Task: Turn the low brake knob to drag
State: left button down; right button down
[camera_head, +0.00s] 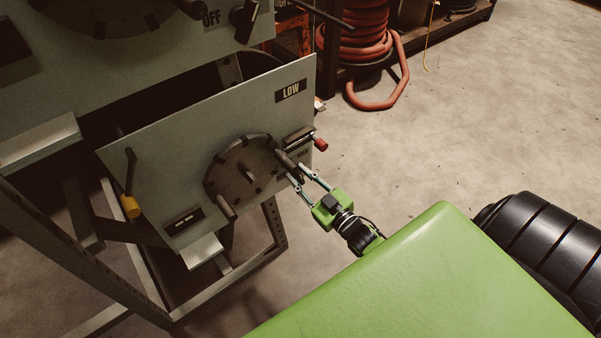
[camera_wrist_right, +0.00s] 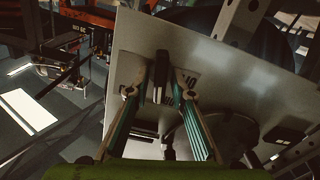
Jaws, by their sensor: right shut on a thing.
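The low brake knob (camera_head: 286,160) is a dark bar on the right side of the grey panel (camera_head: 225,120) marked LOW. My right gripper (camera_head: 297,173) reaches it from the lower right, and its fingers are shut on the knob. In the right wrist view the dark knob (camera_wrist_right: 160,72) stands between the two fingertips. Pale labels with dark letters lie beside and behind the knob, partly hidden by it and the fingers, so I cannot read which setting it points to. My left gripper is not in view.
A round dark dial (camera_head: 240,172) with a handle sits just left of the knob. A red-tipped lever (camera_head: 320,144) is close on its right, and a yellow-handled crank (camera_head: 130,203) is at the panel's left. A red hose coil (camera_head: 360,45) lies behind.

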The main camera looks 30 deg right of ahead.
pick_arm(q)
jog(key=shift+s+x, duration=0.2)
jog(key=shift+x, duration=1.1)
pick_arm(e)
jog(key=shift+a+n, duration=0.1)
jog(key=shift+n, duration=1.4)
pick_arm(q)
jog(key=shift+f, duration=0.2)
pick_arm(e)
jog(key=c, duration=2.1)
grip_release()
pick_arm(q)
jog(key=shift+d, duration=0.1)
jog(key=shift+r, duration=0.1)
pick_arm(e)
jog(key=shift+s, duration=0.15)
jog(key=s, duration=1.1)
jog(key=shift+s+d, duration=0.4)
jog(key=shift+d, duration=0.05)
jog(key=shift+w+f, duration=0.1)
jog(key=shift+f, duration=0.05)
